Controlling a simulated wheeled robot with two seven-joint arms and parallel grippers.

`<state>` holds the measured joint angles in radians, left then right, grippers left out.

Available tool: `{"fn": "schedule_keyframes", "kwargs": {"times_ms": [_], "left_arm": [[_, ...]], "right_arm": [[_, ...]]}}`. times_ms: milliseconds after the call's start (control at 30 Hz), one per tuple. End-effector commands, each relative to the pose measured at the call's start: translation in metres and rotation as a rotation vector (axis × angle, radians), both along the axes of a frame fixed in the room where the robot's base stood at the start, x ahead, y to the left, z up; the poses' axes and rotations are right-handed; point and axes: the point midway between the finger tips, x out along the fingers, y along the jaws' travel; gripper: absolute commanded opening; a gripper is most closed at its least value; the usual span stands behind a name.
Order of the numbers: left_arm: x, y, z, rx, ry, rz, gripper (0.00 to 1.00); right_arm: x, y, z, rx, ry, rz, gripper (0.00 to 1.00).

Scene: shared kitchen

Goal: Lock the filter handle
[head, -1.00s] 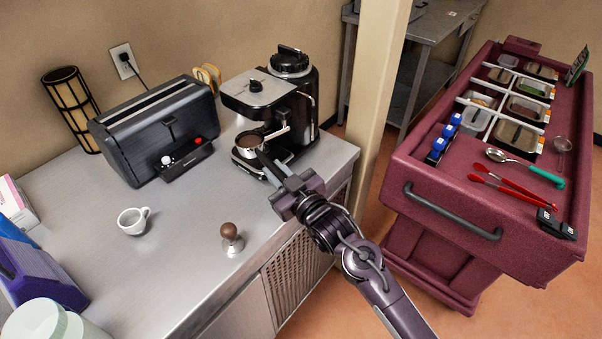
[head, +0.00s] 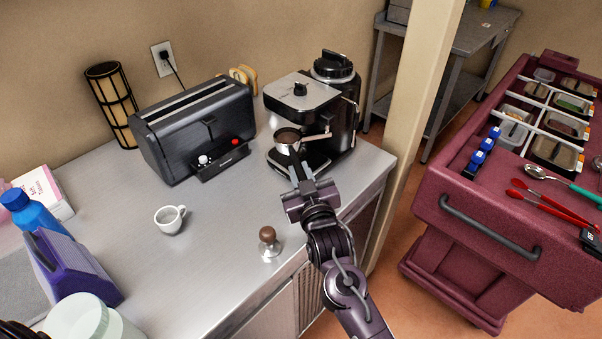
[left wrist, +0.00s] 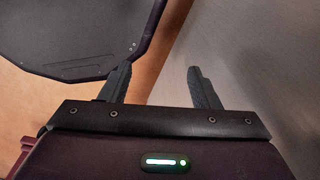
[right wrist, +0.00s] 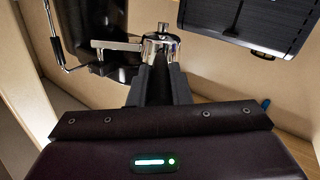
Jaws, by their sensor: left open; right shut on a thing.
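The coffee machine (head: 308,105) is black and silver and stands at the back right of the counter. The round metal filter (head: 287,137), with brown coffee in it, is at the machine's front, above the drip tray. Its handle points forward into my right gripper (head: 299,174), which is shut on it; the fingers hide most of the handle. In the right wrist view, the chrome filter (right wrist: 160,47) is just beyond the closed fingers (right wrist: 158,84). I cannot tell whether the filter is seated in the machine. My left gripper (left wrist: 165,84) is open and empty.
A toaster (head: 195,130) stands left of the machine. A white cup (head: 170,222) and a tamper (head: 269,243) stand on the counter. A pillar (head: 425,95) and a maroon cart (head: 455,185) are on the right. Bottles and boxes crowd the left front.

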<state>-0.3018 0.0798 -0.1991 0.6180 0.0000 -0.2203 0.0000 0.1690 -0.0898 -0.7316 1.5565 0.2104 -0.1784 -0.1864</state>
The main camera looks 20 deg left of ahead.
Motion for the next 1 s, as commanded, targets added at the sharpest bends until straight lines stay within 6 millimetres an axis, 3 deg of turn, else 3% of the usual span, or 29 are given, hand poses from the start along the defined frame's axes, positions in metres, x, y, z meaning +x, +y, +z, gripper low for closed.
{"fn": "schedule_keyframes", "kwargs": {"times_ms": [67, 100, 233, 567, 1000], "left_arm": [[0.001, -0.004, 0.000, -0.004, -0.001, 0.002, 0.56], [0.001, -0.005, 0.000, -0.006, -0.002, 0.002, 0.56], [0.002, -0.005, 0.000, -0.007, -0.004, 0.001, 0.56], [0.003, -0.002, -0.001, -0.003, -0.004, 0.000, 0.56], [0.004, 0.000, -0.019, 0.000, -0.006, -0.002, 0.56]], "right_arm": [[0.000, 0.001, 0.002, 0.003, -0.004, 0.002, 0.00], [0.000, 0.001, 0.002, 0.003, -0.004, 0.002, 0.23], [0.000, 0.000, 0.001, 0.003, -0.003, 0.002, 0.39], [-0.002, -0.001, 0.000, 0.001, -0.002, 0.001, 0.39], [-0.056, -0.033, -0.002, 0.001, -0.002, 0.001, 0.39]]}}
